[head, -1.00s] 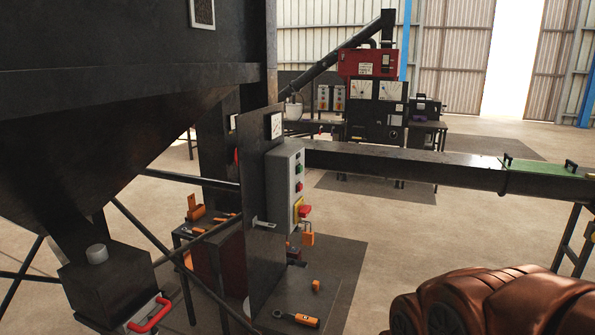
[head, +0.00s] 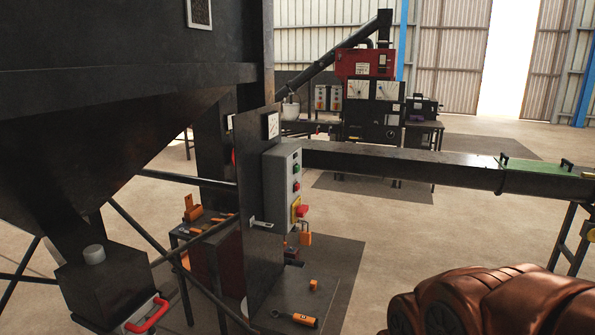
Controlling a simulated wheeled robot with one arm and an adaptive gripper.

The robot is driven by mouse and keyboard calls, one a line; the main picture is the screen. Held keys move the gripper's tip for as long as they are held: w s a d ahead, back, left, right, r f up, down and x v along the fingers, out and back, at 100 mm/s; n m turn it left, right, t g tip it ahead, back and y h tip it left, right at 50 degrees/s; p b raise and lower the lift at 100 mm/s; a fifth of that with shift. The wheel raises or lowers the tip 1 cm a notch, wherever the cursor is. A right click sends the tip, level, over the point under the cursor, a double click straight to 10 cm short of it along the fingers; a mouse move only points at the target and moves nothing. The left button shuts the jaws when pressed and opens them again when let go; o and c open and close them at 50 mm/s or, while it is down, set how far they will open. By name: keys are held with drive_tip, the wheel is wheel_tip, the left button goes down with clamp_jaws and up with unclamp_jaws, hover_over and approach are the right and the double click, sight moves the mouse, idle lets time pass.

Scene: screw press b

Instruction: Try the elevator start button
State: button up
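A grey control box (head: 281,187) is mounted on a dark upright panel (head: 250,160) near the middle of the head view. Its face carries a green button (head: 296,169) and a red button (head: 296,187) below it. Lower down is a red switch handle (head: 303,211) on a yellow plate (head: 295,212). An orange padlock (head: 305,239) hangs beneath it. The labels are too small to read, so I cannot tell which button is the elevator start. My gripper is not in view.
A large dark hopper (head: 110,110) fills the left. A long dark trough (head: 400,165) runs right from the panel to a green cover (head: 545,168). An orange-handled tool (head: 295,319) lies below the box. Open floor (head: 400,250) lies to the right.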

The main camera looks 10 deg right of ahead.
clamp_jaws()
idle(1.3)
